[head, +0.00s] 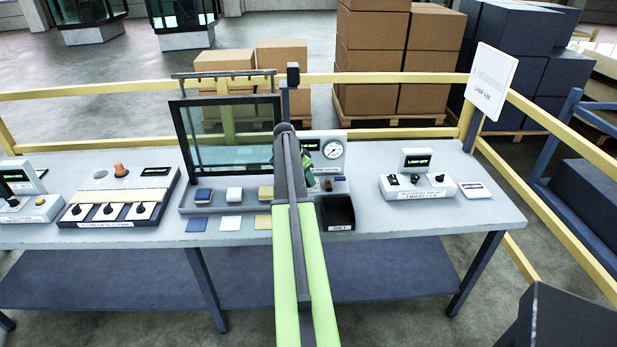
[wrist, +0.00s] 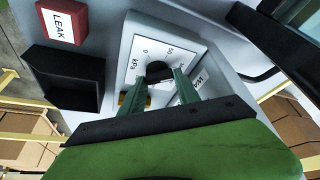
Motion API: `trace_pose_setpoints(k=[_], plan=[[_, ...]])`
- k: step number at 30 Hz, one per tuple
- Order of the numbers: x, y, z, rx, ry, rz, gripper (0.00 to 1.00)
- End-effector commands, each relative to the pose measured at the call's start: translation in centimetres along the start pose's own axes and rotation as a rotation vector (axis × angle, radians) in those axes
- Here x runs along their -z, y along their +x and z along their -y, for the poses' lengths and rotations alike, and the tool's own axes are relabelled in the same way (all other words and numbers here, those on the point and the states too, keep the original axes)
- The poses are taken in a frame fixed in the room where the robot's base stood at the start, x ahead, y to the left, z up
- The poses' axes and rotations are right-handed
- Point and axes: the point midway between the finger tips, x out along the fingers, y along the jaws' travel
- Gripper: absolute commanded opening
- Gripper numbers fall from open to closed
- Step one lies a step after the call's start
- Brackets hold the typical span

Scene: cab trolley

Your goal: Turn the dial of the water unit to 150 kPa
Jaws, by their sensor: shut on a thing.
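The water unit shows in the head view with a white panel and a round gauge (head: 333,149), just right of my arm. In the wrist view its pale plate (wrist: 143,30) carries the marks 0, 50 and kPa around a black dial knob (wrist: 155,68). My gripper (wrist: 162,76) is shut on this knob, one green finger on each side. The fingers and knob hide part of the scale, and I cannot read where the dial points. In the head view my arm hides most of the gripper and the knob.
A black open bin (head: 338,213) stands at the table's front beside my arm. A red LEAK block (wrist: 63,22) shows in the wrist view. A lamp unit (head: 417,187) stands to the right, a framed glass pane (head: 225,137) to the left. Yellow rails run behind the table.

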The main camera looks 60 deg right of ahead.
Motion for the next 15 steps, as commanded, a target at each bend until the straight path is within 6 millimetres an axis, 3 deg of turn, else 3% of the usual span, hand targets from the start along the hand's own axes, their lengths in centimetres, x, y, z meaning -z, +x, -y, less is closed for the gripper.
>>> trace_pose_setpoints(k=[15], plan=[[-0.37,-0.06,0.37,-0.082,0.202,0.009,0.00]])
